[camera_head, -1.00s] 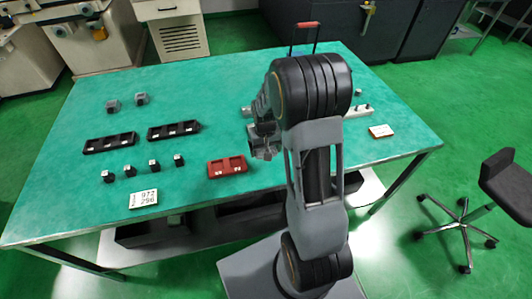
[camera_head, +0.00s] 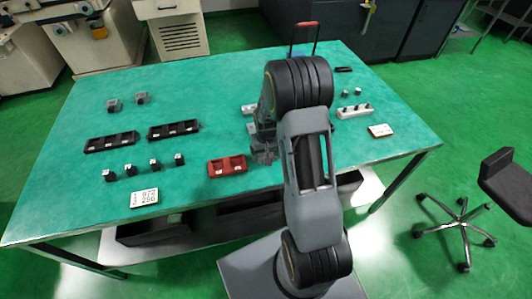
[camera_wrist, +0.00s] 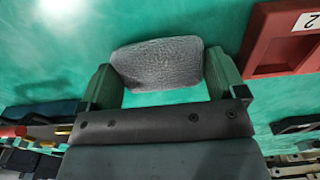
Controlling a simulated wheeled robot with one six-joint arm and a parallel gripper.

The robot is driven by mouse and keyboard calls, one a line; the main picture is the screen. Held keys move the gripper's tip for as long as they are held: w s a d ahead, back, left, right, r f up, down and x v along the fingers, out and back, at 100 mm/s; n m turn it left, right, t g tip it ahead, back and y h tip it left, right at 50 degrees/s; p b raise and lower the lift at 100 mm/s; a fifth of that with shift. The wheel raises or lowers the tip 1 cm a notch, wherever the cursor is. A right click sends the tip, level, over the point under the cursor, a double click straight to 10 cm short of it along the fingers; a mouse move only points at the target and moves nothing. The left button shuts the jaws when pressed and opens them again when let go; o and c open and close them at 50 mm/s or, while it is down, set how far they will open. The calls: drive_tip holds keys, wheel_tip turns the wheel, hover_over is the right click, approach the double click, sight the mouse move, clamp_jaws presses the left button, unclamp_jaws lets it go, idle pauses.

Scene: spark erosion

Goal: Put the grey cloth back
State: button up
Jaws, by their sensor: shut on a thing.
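The grey cloth (camera_wrist: 158,63) is a small textured, rounded bundle. In the wrist view it sits between the two fingers of my gripper (camera_wrist: 160,75), which is shut on it. Green tabletop shows behind the cloth. In the head view my gripper (camera_head: 264,152) is low over the table, just right of the red tray, and my arm partly hides it. The cloth cannot be made out there. I cannot tell whether the cloth touches the table.
The red tray (camera_head: 227,166) is close beside my gripper. Black trays (camera_head: 110,142) and several small dark blocks (camera_head: 154,164) stand to the left. A white strip with pegs (camera_head: 354,112) and a small card (camera_head: 381,130) lie right. The front-middle table is clear.

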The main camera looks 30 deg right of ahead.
drive_tip(key=o, duration=0.7)
drive_tip(key=shift+f, duration=0.1)
wheel_tip(320, 180, up, 11)
drive_tip(key=s+a+r+n+t, duration=0.1)
drive_tip(key=s+a+r, duration=0.2)
drive_tip(key=s+r, duration=0.1)
drive_tip(key=s+a+r+t, duration=0.1)
drive_tip(key=s+a+r, duration=0.2)
drive_tip(key=s, duration=0.3)
drive_tip(key=s+a+r+n+t, duration=0.1)
drive_tip(key=s+a+r, duration=0.2)
drive_tip(key=s, duration=0.3)
drive_tip(key=shift+a+r+n+t, duration=0.15)
drive_tip(key=shift+a+r+t, duration=0.05)
drive_tip(key=shift+r, duration=0.2)
drive_tip(key=shift+a+r+n+t, duration=0.15)
drive_tip(key=shift+r+t, duration=0.05)
drive_tip(key=shift+r, duration=0.2)
